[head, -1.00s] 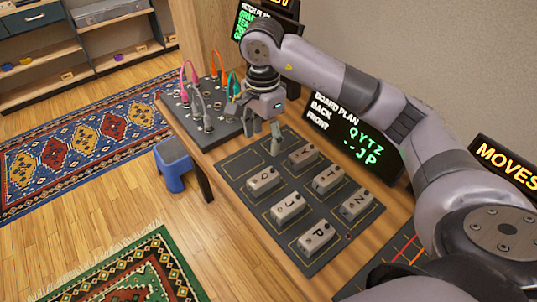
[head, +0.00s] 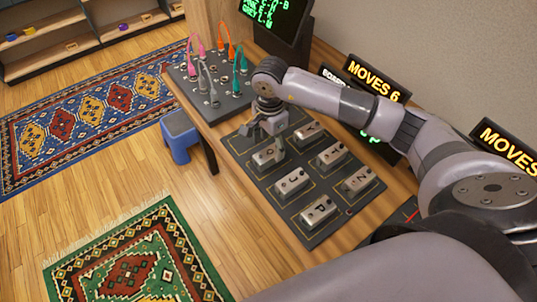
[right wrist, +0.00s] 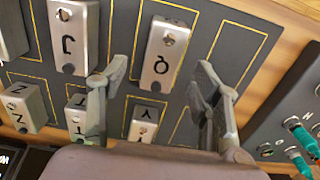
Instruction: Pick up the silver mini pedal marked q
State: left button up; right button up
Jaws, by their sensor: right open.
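The silver mini pedal marked Q (head: 266,158) lies on the dark board (head: 232,142), at the left of its near row. My right gripper (head: 263,134) is above the board, just behind the Q pedal. In the right wrist view the Q pedal (right wrist: 161,57) lies between the lines of the two spread fingers of my right gripper (right wrist: 160,70), beyond their tips. The gripper is open and empty, apart from the pedal. My left gripper is not in view.
Silver pedals J (head: 293,182), P (head: 318,212), Y (head: 308,131), T (head: 332,155) and Z (head: 359,179) share the board. A patch panel (head: 207,88) with cables stands behind left. Signs (head: 374,79) line the wall side. A blue stool (head: 180,136) stands beside the table.

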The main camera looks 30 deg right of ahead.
aim_at(268, 152)
jog(key=shift+w+a+f+p, duration=0.1)
jog(key=shift+f+p, duration=0.35)
jog(key=shift+f, duration=1.75)
jog(key=shift+c, duration=0.2)
jog(key=c, duration=1.3)
